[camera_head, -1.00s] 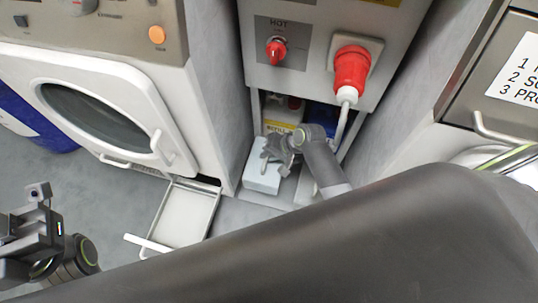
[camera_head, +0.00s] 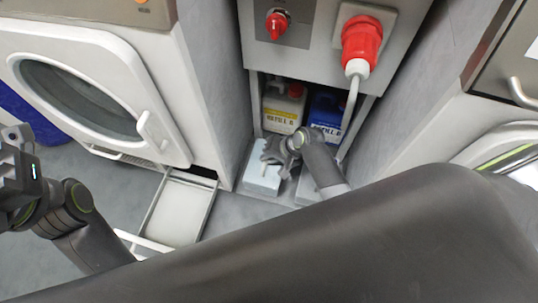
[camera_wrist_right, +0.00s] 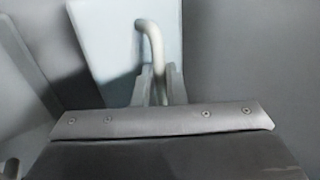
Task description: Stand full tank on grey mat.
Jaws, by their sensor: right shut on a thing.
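A pale blue tank (camera_head: 262,181) is in front of the open lower bay of the cabinet. My right gripper (camera_head: 278,158) is shut on its handle. In the right wrist view, the white curved handle (camera_wrist_right: 151,38) runs down between the fingers, with the tank's pale side (camera_wrist_right: 106,45) behind it. I cannot tell whether the tank touches the floor or how full it is. A grey flat patch (camera_head: 304,190) beside the tank may be the mat, partly hidden by my arm. My left gripper (camera_head: 14,165) is at the left edge, partly cut off.
A container with a yellow label (camera_head: 282,112) and a blue container (camera_head: 325,112) stand inside the bay. A red plug (camera_head: 361,42) with a white cable hangs before it. An open drawer (camera_head: 178,212) juts out below the white machine door (camera_head: 90,85) at left.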

